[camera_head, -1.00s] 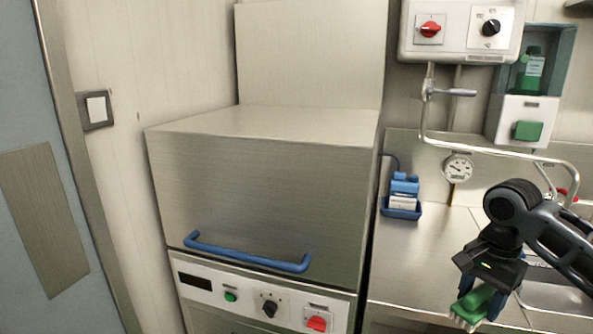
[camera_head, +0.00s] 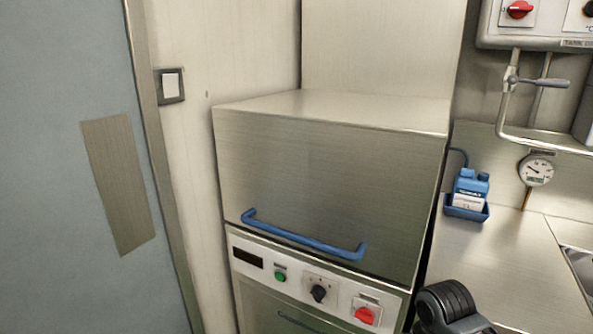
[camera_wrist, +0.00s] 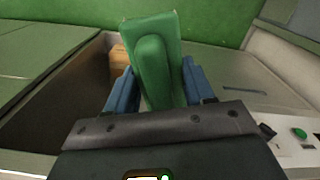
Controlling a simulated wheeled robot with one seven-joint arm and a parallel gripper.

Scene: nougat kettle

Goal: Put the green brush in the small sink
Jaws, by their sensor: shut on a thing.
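The green brush (camera_wrist: 152,35) is between the blue fingers of my gripper (camera_wrist: 158,75) in the wrist view. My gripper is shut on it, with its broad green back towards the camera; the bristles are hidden. In the head view my gripper and the brush are out of the picture; only a dark part of my arm shows at the bottom right. A corner of a sink basin (camera_head: 583,266) shows at the right edge of the head view. I cannot tell whether it is the small sink.
A steel hood-type machine (camera_head: 325,185) with a blue handle (camera_head: 300,238) fills the middle. A steel counter (camera_head: 490,262) lies right of it, with a blue bottle holder (camera_head: 467,207) at its back. A pipe with a gauge (camera_head: 536,170) is behind. A grey door (camera_head: 70,230) stands left.

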